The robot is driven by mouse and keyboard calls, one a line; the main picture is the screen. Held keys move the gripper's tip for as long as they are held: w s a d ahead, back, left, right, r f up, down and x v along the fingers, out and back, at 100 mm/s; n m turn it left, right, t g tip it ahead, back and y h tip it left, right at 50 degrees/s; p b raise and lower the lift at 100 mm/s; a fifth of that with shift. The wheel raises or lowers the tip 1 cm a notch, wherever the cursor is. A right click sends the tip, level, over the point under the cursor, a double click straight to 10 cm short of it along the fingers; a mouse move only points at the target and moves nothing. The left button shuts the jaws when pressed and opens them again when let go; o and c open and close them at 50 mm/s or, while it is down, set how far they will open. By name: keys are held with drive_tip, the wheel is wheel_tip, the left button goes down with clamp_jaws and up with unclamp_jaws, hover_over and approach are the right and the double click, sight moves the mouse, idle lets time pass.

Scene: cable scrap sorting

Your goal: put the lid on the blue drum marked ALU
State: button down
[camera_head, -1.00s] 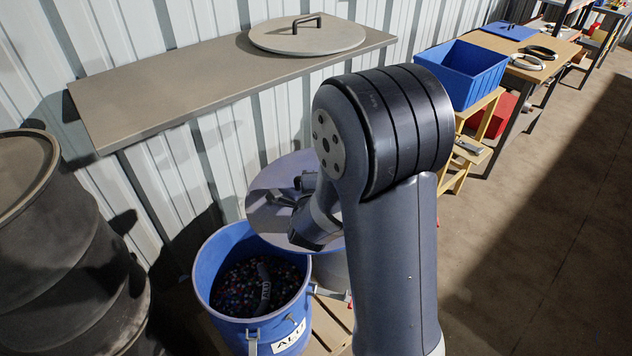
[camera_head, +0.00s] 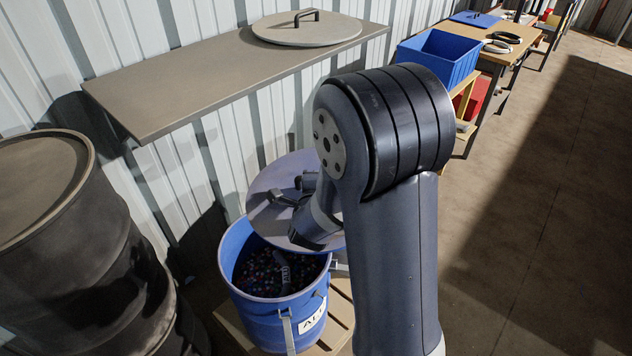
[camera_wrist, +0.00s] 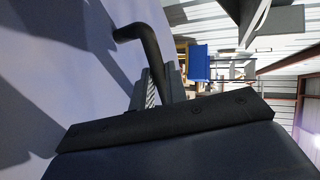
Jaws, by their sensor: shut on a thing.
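The blue drum marked ALU (camera_head: 262,320) stands open on a wooden pallet, full of small dark multicoloured bits with a grey piece on top. My gripper (camera_head: 292,197) is shut on the black handle of a round blue-grey lid (camera_head: 268,182). The lid is tilted and held behind and above the drum's far right side, not over the whole opening. My arm hides the lid's right part. In the wrist view the fingers (camera_wrist: 157,88) grip the bent black handle (camera_wrist: 148,45), and the lid's face (camera_wrist: 60,50) fills the left.
A grey lid (camera_head: 307,33) with a black handle lies on the wall shelf (camera_head: 190,85), behind and above the drum. Dark barrels (camera_head: 75,260) stand close at left. A blue crate (camera_head: 440,58) and a workbench are at the back right. The floor at right is clear.

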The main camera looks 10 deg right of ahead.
sight(287, 195)
drive_tip(key=shift+a+f+b, duration=0.1)
drive_tip(key=shift+a+b, duration=0.2)
drive_tip(key=shift+w+a+f+n+y+b, duration=0.1)
drive_tip(key=shift+w+f+n+y+b, duration=0.3)
drive_tip(key=shift+w, duration=0.25)
drive_tip(key=shift+w+a+f+t+y+b, duration=0.3)
drive_tip(key=shift+a+y, duration=0.1)
drive_tip(key=shift+a, duration=0.1)
drive_tip(key=w+a+f+n+y+b, duration=0.1)
drive_tip(key=f, duration=0.1)
drive_tip(key=a+f+n+y+b, duration=0.1)
drive_tip(key=a+f+y+b, duration=0.1)
drive_tip(key=w+a+f+n+y+b, duration=0.1)
drive_tip(key=a+f, duration=0.1)
drive_tip(key=shift+w+b, duration=0.35)
drive_tip(key=a+f+n+y+b, duration=0.1)
drive_tip(key=a+f+y+b, duration=0.1)
drive_tip(key=f+b, duration=0.4)
drive_tip(key=a+f+n+g+y+b, duration=0.1)
drive_tip(key=a+f+n+y+b, duration=0.1)
drive_tip(key=f+b, duration=0.4)
drive_tip(key=shift+a+f+n+y+b, duration=0.3)
drive_tip(key=shift+f+y+b, duration=0.1)
drive_tip(key=shift+f, duration=2.45)
drive_tip(key=shift+s, duration=0.15)
drive_tip(key=c, duration=1.5)
unclamp_jaws()
drive_tip(key=shift+o, duration=0.8)
drive_tip(key=shift+s+f, duration=0.1)
drive_tip(key=shift+f, duration=0.05)
